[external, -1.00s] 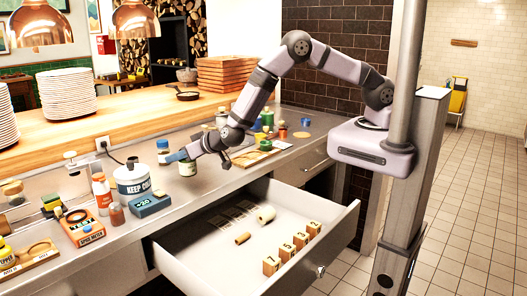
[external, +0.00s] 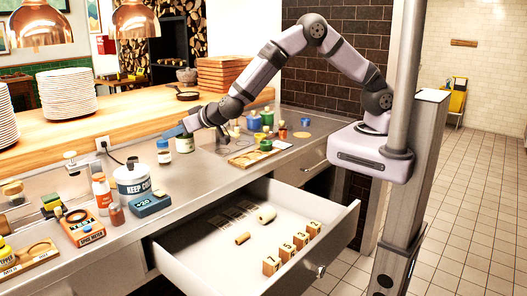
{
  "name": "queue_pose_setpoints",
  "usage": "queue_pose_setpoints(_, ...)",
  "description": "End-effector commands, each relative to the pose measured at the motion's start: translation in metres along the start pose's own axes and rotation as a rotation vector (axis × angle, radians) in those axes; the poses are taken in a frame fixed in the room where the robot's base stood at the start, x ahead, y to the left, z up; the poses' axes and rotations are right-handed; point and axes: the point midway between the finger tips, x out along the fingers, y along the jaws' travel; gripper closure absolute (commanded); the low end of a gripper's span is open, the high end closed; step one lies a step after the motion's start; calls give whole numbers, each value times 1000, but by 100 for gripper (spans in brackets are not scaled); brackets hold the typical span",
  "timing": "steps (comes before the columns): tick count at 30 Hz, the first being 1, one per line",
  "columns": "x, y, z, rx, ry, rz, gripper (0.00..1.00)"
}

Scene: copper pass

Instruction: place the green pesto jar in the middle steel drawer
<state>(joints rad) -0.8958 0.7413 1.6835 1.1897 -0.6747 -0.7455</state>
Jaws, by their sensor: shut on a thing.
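My gripper (external: 180,134) is shut on a small pale jar with a green band (external: 185,146), which appears to be the green pesto jar. It holds the jar upright by its upper part, seemingly above the steel counter; the exact gap is hard to tell. A blue fingertip shows at the left of the jar, and the lid is mostly hidden. The open drawer (external: 185,267) is in front of and below the counter, to the right of the jar.
A dark-lidded jar (external: 163,152) stands close left of the held jar. A white tub (external: 132,183), a blue box (external: 150,205) and bottles crowd the counter's left. Coloured pots (external: 254,122) and a wooden board (external: 244,160) stand at its right.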

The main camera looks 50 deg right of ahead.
Motion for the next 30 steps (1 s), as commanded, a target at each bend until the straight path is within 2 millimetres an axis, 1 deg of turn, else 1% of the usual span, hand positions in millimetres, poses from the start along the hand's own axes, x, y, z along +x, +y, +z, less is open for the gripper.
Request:
queue_pose_setpoints(1, -4, -1, -10, 4, 7, -2, 93)
queue_pose_setpoints(7, -18, -1, -40, 5, 8, -3, 93)
queue_pose_setpoints(11, -32, -23, -32, 3, 5, -4, 93)
queue_pose_setpoints(14, -48, -42, -26, 4, 5, -3, 93)
queue_pose_setpoints(17, -70, -66, -17, 6, 5, 0, 93)
queue_pose_setpoints(21, -112, -101, 4, 9, 5, 7, 93)
queue_pose_setpoints(22, -122, -107, 8, 9, 6, 9, 93)
queue_pose_setpoints(24, -142, -118, 19, 11, 5, 15, 93)
queue_pose_setpoints(27, -165, -129, 32, 13, 5, 21, 93)
queue_pose_setpoints(30, -184, -136, 43, 14, 5, 24, 93)
